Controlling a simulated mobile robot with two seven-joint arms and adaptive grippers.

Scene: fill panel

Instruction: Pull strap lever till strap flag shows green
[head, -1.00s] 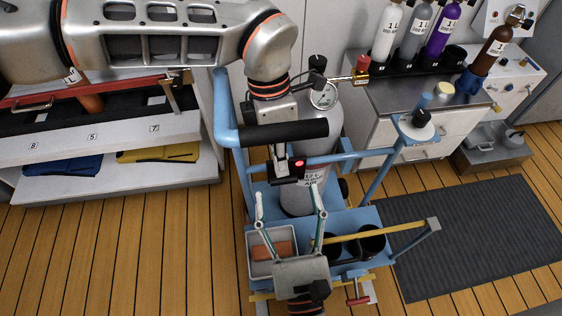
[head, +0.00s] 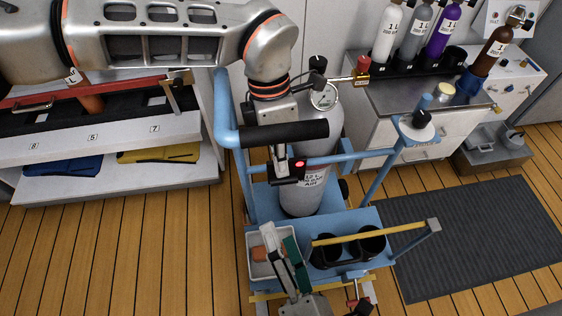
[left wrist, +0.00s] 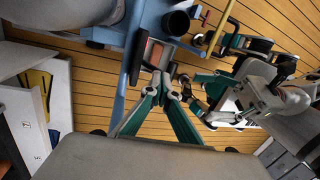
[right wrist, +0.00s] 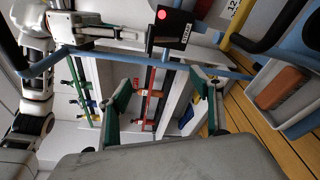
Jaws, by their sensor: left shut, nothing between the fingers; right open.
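The strap flag (head: 300,163) shows as a round red mark on a black box (head: 290,173) at the cart's upper rail. It also shows red in the right wrist view (right wrist: 161,14). I cannot make out the strap lever for certain; the left arm and black handle cover part of that area. My left gripper (left wrist: 161,80) is shut and empty; in the head view its fingers are mostly hidden beside the black box. My right gripper (head: 279,235) is open and empty, low over the cart's front tray. Its spread fingers show in the right wrist view (right wrist: 164,82).
The blue cart (head: 368,216) carries a grey gas cylinder (head: 318,140). A white bin (head: 254,268) with an orange block (right wrist: 284,87) and black cup holders (head: 372,243) are near my right gripper. A cabinet with bottles (head: 430,90) stands right; shelves (head: 100,140) stand left.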

